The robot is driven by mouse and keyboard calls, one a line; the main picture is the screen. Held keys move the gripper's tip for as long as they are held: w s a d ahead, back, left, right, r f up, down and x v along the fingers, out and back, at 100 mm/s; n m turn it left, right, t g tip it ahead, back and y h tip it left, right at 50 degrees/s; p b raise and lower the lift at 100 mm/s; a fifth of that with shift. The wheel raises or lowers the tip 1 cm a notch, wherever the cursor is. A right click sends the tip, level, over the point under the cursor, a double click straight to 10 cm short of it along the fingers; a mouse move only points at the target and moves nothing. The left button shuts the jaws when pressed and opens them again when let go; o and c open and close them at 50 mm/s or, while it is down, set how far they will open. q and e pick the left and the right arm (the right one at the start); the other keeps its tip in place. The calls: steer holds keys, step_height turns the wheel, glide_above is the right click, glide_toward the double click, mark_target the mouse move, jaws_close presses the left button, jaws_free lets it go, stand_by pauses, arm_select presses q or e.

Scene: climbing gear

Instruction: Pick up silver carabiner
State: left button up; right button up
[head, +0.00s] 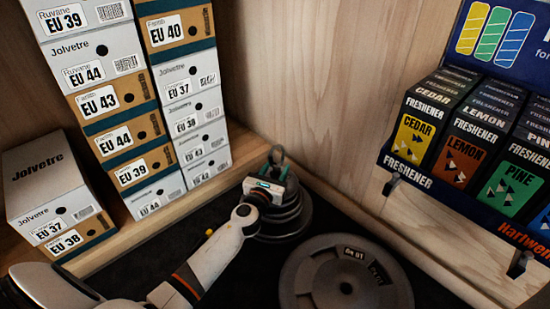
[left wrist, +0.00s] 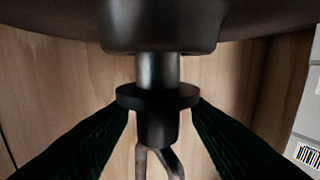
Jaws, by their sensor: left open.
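A slim greyish metal loop, which looks like the silver carabiner (head: 277,152), stands at the top of a dark loading pin over a stack of round weights (head: 290,222). In the left wrist view, a forked metal piece that appears to be the carabiner (left wrist: 158,163) shows at the bottom edge, cut off, by the pin's dark end. My left gripper (head: 278,170) is open at the pin's top, just below the loop. In the left wrist view its two dark fingers (left wrist: 160,106) lie on either side of the pin's collar (left wrist: 157,96). Contact cannot be told. My right gripper is not in view.
Stacked shoe boxes (head: 110,110) stand at the left and back. A freshener display (head: 450,190) with hooks is at the right. A large weight plate (head: 318,285) lies on the dark floor in front. Wooden walls (head: 300,80) close in behind the pin.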

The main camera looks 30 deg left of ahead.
arm_select(q)
steer(key=shift+r, duration=0.1)
steer(key=shift+s+d, duration=0.1)
steer(key=shift+c, duration=0.8)
jaws_close()
steer(key=shift+r, duration=0.15)
